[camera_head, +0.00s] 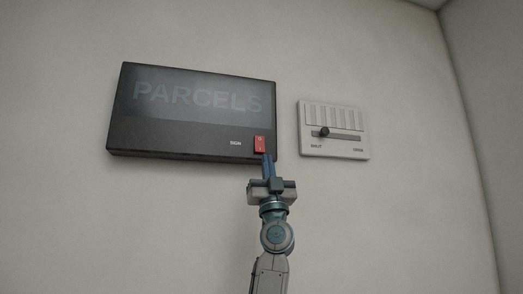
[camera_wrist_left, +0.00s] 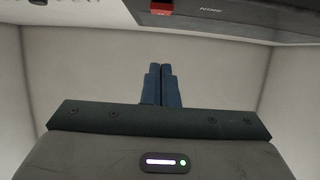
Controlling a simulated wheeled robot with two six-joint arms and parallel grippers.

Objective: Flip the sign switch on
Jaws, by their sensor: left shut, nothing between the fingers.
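The dark sign box (camera_head: 190,139) with dim, unlit PARCELS lettering hangs on the wall. Its red rocker switch (camera_head: 260,144) is at the lower right, beside the word SIGN. My left gripper (camera_head: 268,158) is shut and empty, pointing up, with its fingertips just below the switch in the head view. I cannot tell whether they touch it. In the left wrist view the blue fingers (camera_wrist_left: 161,68) are together, and the red switch (camera_wrist_left: 158,8) shows at the top edge, apart from them in the picture. The right gripper is not in view.
A white vent panel (camera_head: 333,150) with a dark slider knob (camera_head: 324,132) near its SHUT end is mounted right of the sign. The wall around both is bare. A room corner lies farther right.

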